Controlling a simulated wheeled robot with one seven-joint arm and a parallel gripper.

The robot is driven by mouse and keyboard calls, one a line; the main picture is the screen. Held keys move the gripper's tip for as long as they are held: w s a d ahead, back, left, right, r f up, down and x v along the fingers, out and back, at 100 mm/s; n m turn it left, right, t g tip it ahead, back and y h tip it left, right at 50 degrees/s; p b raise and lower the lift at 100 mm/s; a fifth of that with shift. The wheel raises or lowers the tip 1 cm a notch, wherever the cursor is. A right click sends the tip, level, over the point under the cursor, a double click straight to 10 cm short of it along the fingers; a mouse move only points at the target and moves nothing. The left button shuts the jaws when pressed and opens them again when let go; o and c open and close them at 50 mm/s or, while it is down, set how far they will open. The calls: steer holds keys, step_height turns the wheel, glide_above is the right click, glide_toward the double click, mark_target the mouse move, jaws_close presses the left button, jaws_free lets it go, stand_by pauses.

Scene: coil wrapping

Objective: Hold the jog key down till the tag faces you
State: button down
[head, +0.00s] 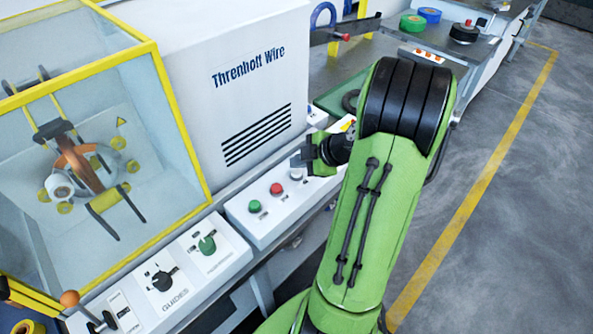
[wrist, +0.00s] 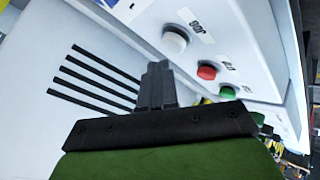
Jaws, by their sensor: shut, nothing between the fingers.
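The white jog key (wrist: 175,40), labelled JOG, is on the sloped white panel in the wrist view. It also shows in the head view (head: 296,174), just below my gripper (head: 299,160). My gripper's fingers are shut and empty; in the wrist view their tips (wrist: 158,68) appear beside the key, with a gap in the picture. I cannot tell their height over the panel. A copper-brown coil (head: 83,167) stands inside the yellow-framed guard in the head view, among yellow rollers. I cannot make out a tag on it.
A red button (head: 277,188) and a green button (head: 255,206) are beside the jog key. A panel marked GUIDES (head: 176,294) with dark and green knobs is nearer. The white Threnholt Wire cabinet (head: 225,70) rises behind the keys. Floor at right is clear.

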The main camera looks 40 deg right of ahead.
steer(key=shift+f+b, duration=0.45)
steer(key=shift+b, duration=0.4)
